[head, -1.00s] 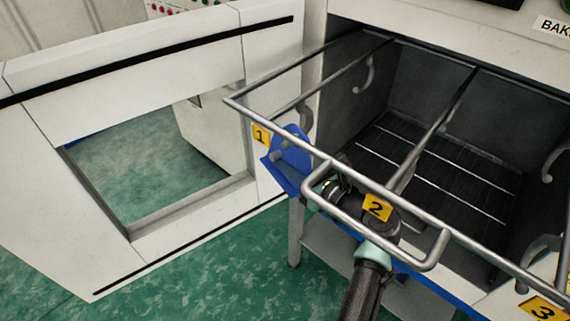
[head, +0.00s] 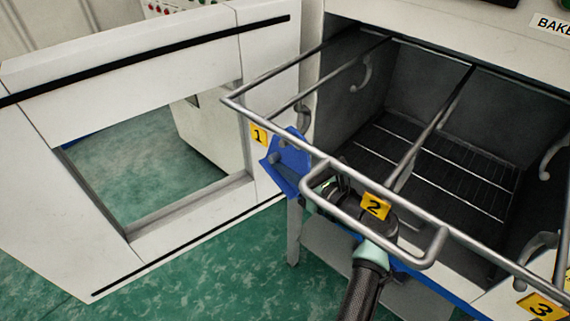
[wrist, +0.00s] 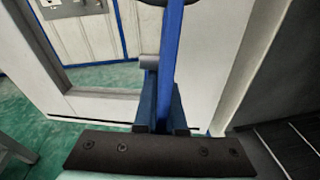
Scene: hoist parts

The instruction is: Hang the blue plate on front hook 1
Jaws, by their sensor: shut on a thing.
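The blue plate (head: 291,165) is at the front left corner of the wire rack, beside the yellow label 1 (head: 258,134). Front hook 1 (head: 304,117) curves down behind the plate. A grey rounded tip shows on the plate's near side, so the hook appears to pass through it; the hole itself is hidden. My gripper (wrist: 162,122) is shut on the plate's lower part. In the wrist view the plate (wrist: 171,55) stands nearly edge-on, with the grey tip (wrist: 149,62) at its left. In the head view the rack's front loop partly covers my gripper.
The rack's front bar and raised loop (head: 375,235) cross in front of my wrist by label 2 (head: 375,206). Label 3 (head: 541,306) and another hook (head: 540,245) are at right. The open oven door (head: 60,75) stands left; the oven cavity (head: 430,160) is behind.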

